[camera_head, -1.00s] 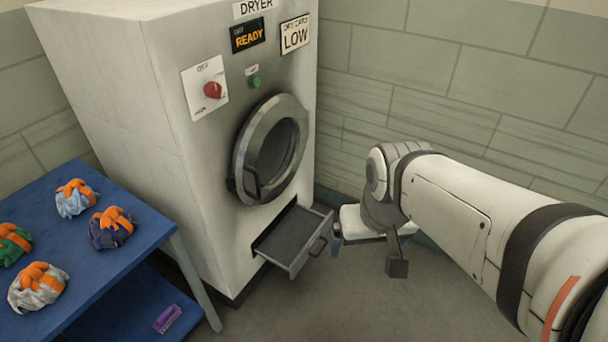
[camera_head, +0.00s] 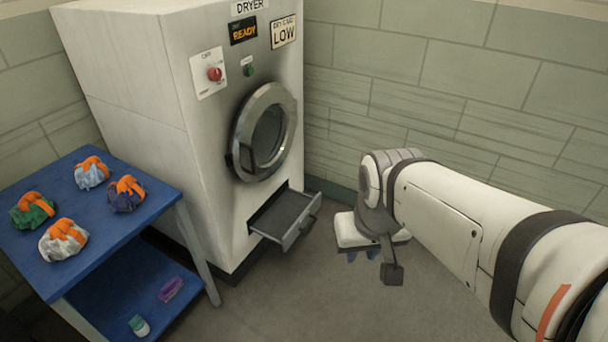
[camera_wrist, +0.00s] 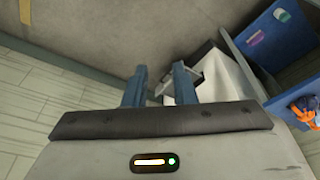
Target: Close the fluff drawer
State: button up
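The fluff drawer (camera_head: 284,215) is a grey, shallow tray low on the dryer's front, below the round door. It is pulled out, and its inside looks empty. Its front panel carries a dark handle (camera_head: 308,226). My gripper (camera_head: 362,256) is to the right of the drawer front, apart from it, with blue fingertips low near the floor. In the wrist view my gripper's two blue fingers (camera_wrist: 160,85) stand apart with nothing gripped between them. The drawer (camera_wrist: 206,64) shows just beyond the right finger, partly hidden by it.
The white dryer (camera_head: 165,120) has its round glass door (camera_head: 264,132) shut. A blue table (camera_head: 150,215) with several bags stands left of it. A purple item (camera_head: 171,289) and a small bottle (camera_head: 138,325) lie on its lower shelf. Floor before the drawer is clear.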

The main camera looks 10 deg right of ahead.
aim_at(282, 222)
jog(key=z, duration=0.25)
jog(key=i, duration=1.2)
jog(key=u, duration=0.2)
